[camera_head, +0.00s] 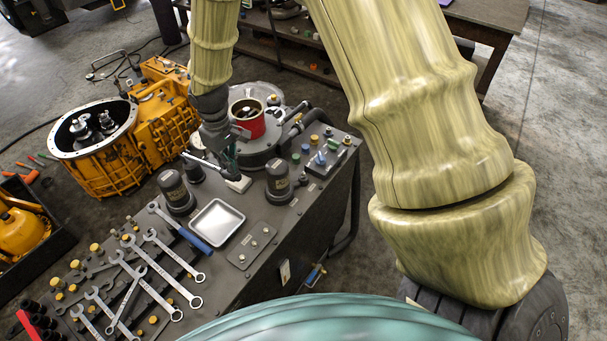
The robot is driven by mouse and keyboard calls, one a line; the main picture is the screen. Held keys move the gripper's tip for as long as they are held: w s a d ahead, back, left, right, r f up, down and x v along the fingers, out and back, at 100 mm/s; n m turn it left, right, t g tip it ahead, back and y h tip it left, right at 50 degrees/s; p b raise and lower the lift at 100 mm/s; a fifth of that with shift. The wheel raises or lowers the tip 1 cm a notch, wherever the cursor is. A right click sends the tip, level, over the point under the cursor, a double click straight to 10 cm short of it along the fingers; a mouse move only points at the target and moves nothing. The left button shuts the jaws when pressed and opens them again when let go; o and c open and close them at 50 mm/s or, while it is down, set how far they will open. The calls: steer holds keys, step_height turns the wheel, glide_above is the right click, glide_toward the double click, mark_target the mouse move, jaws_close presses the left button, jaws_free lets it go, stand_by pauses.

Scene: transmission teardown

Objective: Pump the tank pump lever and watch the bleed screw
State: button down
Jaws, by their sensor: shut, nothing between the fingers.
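My gripper (229,161) hangs at the end of my arm over the top of the dark grey bench unit (283,230). It is shut with nothing in it. Its fingertips are just above a pale rod (203,162) that looks like the pump lever and runs toward a whitish block (239,184). I cannot tell whether they touch. The round dark tank top (262,155) is right of the gripper, with a red open can (246,118) on it. I cannot make out the bleed screw for certain.
Dark cylinders (174,187) (278,180) stand near the lever. A silver tray (216,223), a blue-handled tool (193,239) and several wrenches (158,266) lie in front. A small panel with coloured knobs (325,157) is at right. An orange gearbox housing (101,165) is at left.

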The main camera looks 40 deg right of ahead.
steer(key=shift+f+b, duration=1.6)
steer(key=shift+f, duration=2.1)
steer(key=shift+r+p, duration=2.9)
steer(key=shift+r, duration=1.25)
steer(key=shift+r+p, duration=0.9)
steer(key=shift+r, duration=2.1)
